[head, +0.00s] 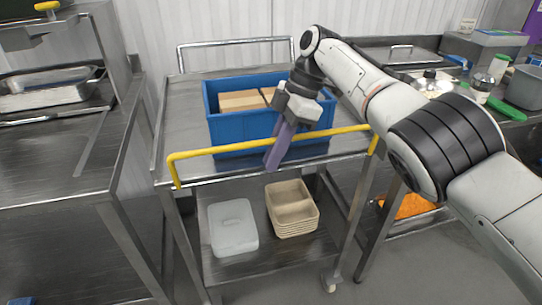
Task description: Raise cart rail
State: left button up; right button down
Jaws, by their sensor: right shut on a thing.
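The yellow cart rail (215,151) runs along the front edge of the metal cart (188,110), above its top shelf's front lip. Its two ends bend down to the cart's front corners. My right gripper (277,152) reaches in from the right, with its purple fingers pointing down across the rail. It is shut on the rail near the middle; the fingers hide a short piece of it. My left gripper is not in view.
A blue crate (222,131) with brown boxes stands on the cart's top, just behind the rail. A clear lidded container (234,228) and stacked beige trays (292,207) sit on the lower shelf. Metal counters flank the cart at left (50,160) and right.

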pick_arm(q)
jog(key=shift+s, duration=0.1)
pick_arm(e)
jog(key=shift+d+f, duration=0.1)
jog(key=shift+d, duration=0.1)
jog(key=c, duration=1.8)
grip_release()
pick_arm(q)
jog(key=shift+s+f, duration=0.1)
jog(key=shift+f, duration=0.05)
pick_arm(e)
jog(key=shift+a, duration=0.15)
